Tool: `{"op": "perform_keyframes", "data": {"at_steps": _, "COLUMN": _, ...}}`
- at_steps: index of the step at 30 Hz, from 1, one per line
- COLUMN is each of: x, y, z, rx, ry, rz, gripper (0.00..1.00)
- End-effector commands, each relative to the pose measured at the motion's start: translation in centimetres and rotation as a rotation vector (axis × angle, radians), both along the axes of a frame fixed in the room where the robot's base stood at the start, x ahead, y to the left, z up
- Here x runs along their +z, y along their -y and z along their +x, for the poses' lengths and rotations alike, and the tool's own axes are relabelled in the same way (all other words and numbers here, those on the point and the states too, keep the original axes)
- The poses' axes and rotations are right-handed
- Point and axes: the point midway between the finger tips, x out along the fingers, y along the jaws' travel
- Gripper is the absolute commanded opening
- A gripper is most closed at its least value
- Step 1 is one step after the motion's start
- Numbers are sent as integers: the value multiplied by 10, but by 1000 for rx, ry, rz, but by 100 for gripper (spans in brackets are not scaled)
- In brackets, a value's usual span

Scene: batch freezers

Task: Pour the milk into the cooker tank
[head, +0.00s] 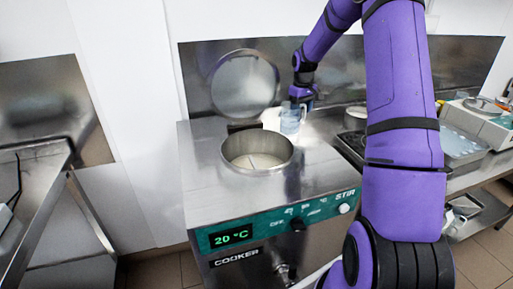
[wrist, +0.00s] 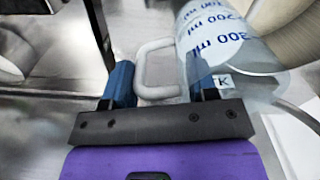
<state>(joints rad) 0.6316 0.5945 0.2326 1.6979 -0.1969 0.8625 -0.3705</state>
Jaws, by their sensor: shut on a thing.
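The cooker (head: 270,190) is a steel box with a green panel showing 20 °C. Its round tank (head: 257,165) is open on top, and a pale bottom or contents and a thin stirrer show inside. The round lid (head: 244,82) stands raised behind it. My gripper (head: 302,93) is beyond the tank's back right rim, shut on the clear milk jug (head: 290,122). In the wrist view, the jug (wrist: 222,45) with blue ml marks leans, and its white handle (wrist: 146,72) is between my blue fingers (wrist: 160,85). The milk level cannot be told.
A white shape (head: 270,119) shows left of the jug; I cannot tell what it is. A steel splashback (head: 200,70) runs behind the cooker. A counter with a steel tray (head: 460,143) stands at the right, and a steel unit (head: 35,170) at the left.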

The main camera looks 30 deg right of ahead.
Motion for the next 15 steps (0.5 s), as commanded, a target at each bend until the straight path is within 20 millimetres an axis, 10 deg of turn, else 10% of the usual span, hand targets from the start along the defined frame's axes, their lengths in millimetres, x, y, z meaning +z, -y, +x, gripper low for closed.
{"op": "perform_keyframes", "data": {"at_steps": 15, "x": 19, "y": -27, "z": -1, "rx": 9, "ry": 18, "rz": -260, "gripper": 17}}
